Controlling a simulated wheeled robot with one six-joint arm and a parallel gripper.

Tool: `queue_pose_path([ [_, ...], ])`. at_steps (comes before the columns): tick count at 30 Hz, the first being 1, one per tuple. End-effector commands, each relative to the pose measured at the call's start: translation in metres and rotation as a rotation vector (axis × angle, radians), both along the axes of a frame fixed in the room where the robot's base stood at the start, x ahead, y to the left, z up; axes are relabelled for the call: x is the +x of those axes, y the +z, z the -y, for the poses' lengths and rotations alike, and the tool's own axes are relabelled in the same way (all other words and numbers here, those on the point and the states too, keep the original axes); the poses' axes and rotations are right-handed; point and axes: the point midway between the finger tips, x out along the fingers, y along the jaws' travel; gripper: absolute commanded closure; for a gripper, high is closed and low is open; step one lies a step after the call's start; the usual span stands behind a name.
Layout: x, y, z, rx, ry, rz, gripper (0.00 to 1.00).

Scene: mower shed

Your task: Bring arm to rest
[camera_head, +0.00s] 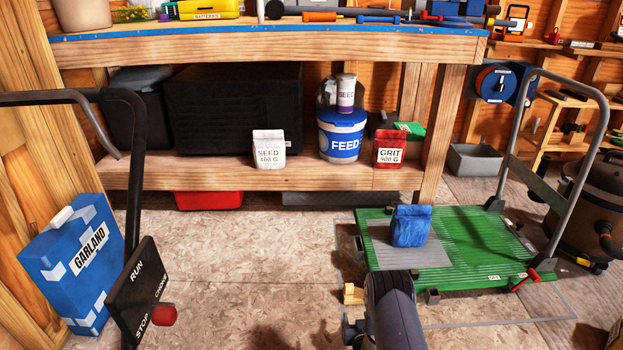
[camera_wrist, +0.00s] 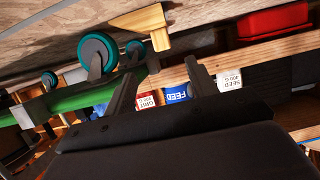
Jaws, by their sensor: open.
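My arm (camera_head: 392,312) rises from the bottom centre in the head view, in front of the green trolley. My gripper (camera_wrist: 162,86) shows in the wrist view as two dark fingers set apart, with nothing held between them. The wrist view is tilted, and the labelled goods on the shelf show beyond the fingers. In the head view the fingers cannot be made out clearly. A blue bag (camera_head: 411,226) stands on the grey pad (camera_head: 385,250) of the green trolley (camera_head: 480,235), apart from my arm.
A wooden wedge (camera_head: 353,294) lies by the trolley's near left corner. The mower handle (camera_head: 135,180) and blue Garland box (camera_head: 75,260) stand left. The bench shelf (camera_head: 210,178) holds a seed bag (camera_head: 268,150), feed tub (camera_head: 341,136) and grit bag (camera_head: 389,149). Floor at centre left is clear.

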Motion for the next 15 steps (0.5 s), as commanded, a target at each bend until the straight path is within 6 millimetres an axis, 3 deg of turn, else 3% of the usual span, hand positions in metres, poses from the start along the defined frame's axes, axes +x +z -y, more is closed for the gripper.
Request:
queue_pose_path([
  [15, 0.009, 0.083, 0.0, -0.001, -0.007, 0.004, 0.46],
])
